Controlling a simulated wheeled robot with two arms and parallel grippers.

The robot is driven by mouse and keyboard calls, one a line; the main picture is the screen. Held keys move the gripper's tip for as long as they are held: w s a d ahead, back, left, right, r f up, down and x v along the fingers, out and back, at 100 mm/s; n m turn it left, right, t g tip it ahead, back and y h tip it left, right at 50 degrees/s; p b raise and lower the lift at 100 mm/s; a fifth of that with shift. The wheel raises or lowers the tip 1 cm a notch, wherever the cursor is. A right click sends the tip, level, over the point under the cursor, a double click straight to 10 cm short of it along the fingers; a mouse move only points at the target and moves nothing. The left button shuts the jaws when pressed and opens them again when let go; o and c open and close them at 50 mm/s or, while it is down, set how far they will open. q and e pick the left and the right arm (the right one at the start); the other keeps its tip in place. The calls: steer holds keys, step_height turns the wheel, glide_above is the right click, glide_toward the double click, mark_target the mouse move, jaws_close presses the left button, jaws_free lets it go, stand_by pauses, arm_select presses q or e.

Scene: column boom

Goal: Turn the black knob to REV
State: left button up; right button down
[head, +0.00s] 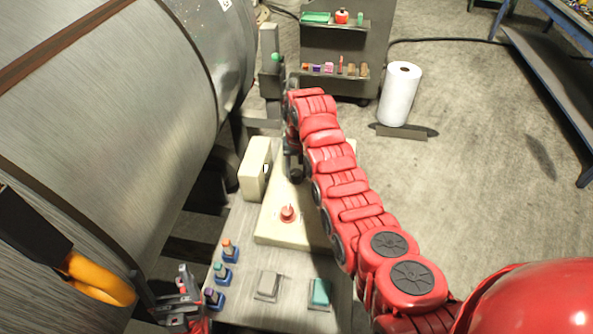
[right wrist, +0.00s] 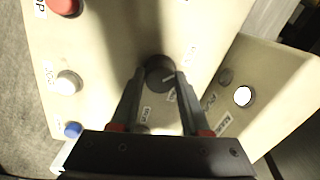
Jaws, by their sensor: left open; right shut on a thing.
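The black knob (right wrist: 160,74) sits on a cream control panel (right wrist: 105,30). In the right wrist view my right gripper (right wrist: 160,80) has its two dark fingers on either side of the knob and is shut on it. A light pointer mark shows on the knob, partly in shadow. The small labels around it are too blurred to read for certain. In the head view my right gripper (head: 293,160) reaches down to the panel (head: 272,228), and the knob is largely hidden there. My left gripper (head: 183,297) is open and empty at the lower left.
A red button (head: 287,214) stands on the panel, near a cream side box (head: 255,168). Several small coloured pieces, a grey switch (head: 268,284) and a green switch (head: 319,291) are in front. A large metal drum (head: 110,110) fills the left.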

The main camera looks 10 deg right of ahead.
steer(key=shift+c, duration=1.9)
jaws_free()
steer(key=shift+r, duration=0.3)
steer(key=shift+r+b, duration=0.5)
steer(key=shift+r, duration=0.1)
step_height(320, 180, up, 8)
steer(key=p, duration=0.4)
step_height(320, 180, up, 6)
steer(key=r+b, duration=0.1)
steer(key=b, duration=0.1)
glide_above(298, 171)
steer(key=shift+s+r, duration=0.15)
steer(key=shift+r, duration=0.15)
steer(key=shift+f, duration=0.1)
